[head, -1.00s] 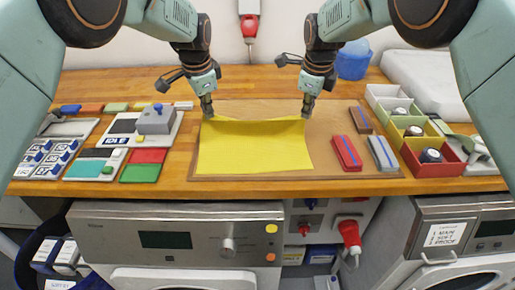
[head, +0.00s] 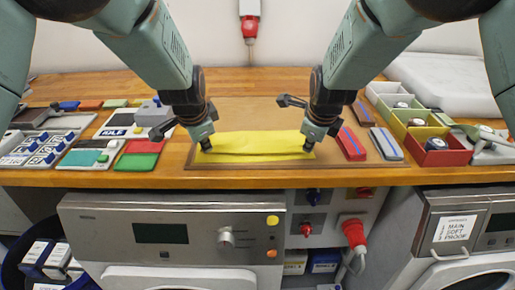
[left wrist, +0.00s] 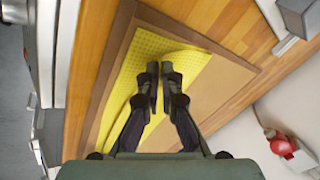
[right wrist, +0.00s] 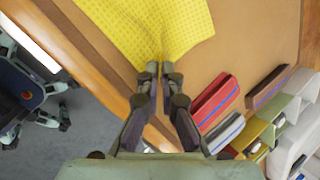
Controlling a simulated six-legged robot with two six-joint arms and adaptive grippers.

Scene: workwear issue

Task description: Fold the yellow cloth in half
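The yellow cloth (head: 255,145) lies doubled over as a narrow strip on the brown mat (head: 240,169), with a raised, rounded fold toward the back. Its upper layer is drawn toward the front edge. My left gripper (head: 205,147) is at the cloth's left front corner and my right gripper (head: 308,147) at its right front corner. In the left wrist view the fingertips (left wrist: 158,76) are close together on the cloth (left wrist: 140,62). In the right wrist view the fingertips (right wrist: 160,69) are closed at a cloth corner (right wrist: 160,30). The cloth between the fingers is mostly hidden.
A red block (head: 351,144) and a grey block (head: 386,143) with blue stripes lie right of the cloth. Open bins (head: 445,155) stand further right. Coloured panels and switch-like parts (head: 40,148) lie on the left. The mat behind the cloth is clear.

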